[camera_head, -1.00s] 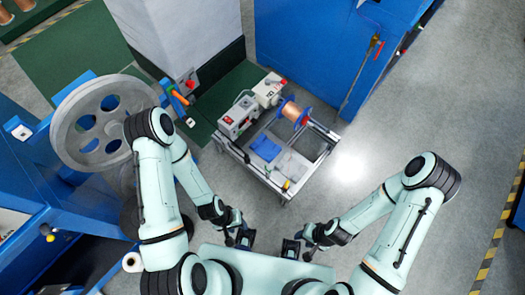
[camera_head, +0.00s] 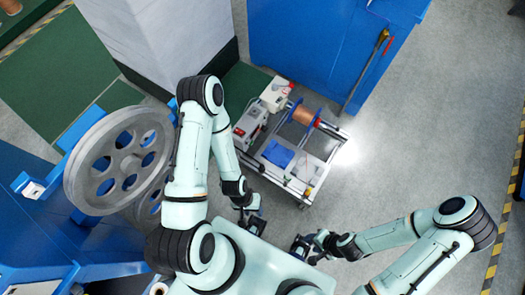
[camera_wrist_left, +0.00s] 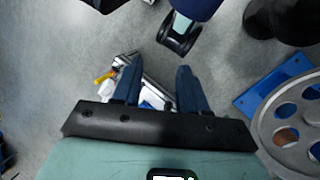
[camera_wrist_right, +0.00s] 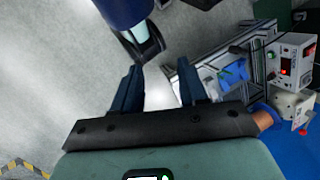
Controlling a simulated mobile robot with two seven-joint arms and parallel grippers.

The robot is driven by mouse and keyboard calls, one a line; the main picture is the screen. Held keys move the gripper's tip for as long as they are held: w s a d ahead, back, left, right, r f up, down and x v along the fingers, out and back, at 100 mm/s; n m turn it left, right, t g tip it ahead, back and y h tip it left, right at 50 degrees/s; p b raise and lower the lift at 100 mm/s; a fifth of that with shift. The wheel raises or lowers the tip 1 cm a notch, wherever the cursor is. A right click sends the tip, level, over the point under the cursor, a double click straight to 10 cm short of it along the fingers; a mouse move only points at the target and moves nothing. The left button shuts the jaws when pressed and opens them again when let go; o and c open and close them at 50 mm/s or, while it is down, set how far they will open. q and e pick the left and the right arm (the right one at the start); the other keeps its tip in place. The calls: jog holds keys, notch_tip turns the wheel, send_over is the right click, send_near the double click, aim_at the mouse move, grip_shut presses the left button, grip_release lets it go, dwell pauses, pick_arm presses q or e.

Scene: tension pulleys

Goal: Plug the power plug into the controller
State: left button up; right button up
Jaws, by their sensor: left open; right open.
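A low cart (camera_head: 322,172) carries two grey boxes. One (camera_head: 250,122) has a red switch and the other (camera_head: 276,95) has a red button. In the right wrist view, a box with a lit red display (camera_wrist_right: 289,55) looks like the controller. I cannot make out the power plug for certain. My left gripper (camera_head: 252,224) is open and empty, near the cart's front left. It shows in the left wrist view (camera_wrist_left: 157,70). My right gripper (camera_head: 302,245) is open and empty, in front of the cart, also in the right wrist view (camera_wrist_right: 160,68).
The cart also holds a copper spool (camera_head: 303,115) and a blue item (camera_head: 278,154). A large grey wheel (camera_head: 95,190) on a blue machine stands at left. A blue cabinet (camera_head: 310,45) stands behind, beside a white pillar (camera_head: 165,50). The floor at right (camera_head: 430,130) is clear.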

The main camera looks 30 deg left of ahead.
pick_arm(q)
jog(key=shift+w+a, duration=0.1)
jog(key=shift+a, duration=0.1)
pick_arm(e)
jog(key=shift+a, duration=0.15)
pick_arm(q)
jog(key=shift+d, duration=0.1)
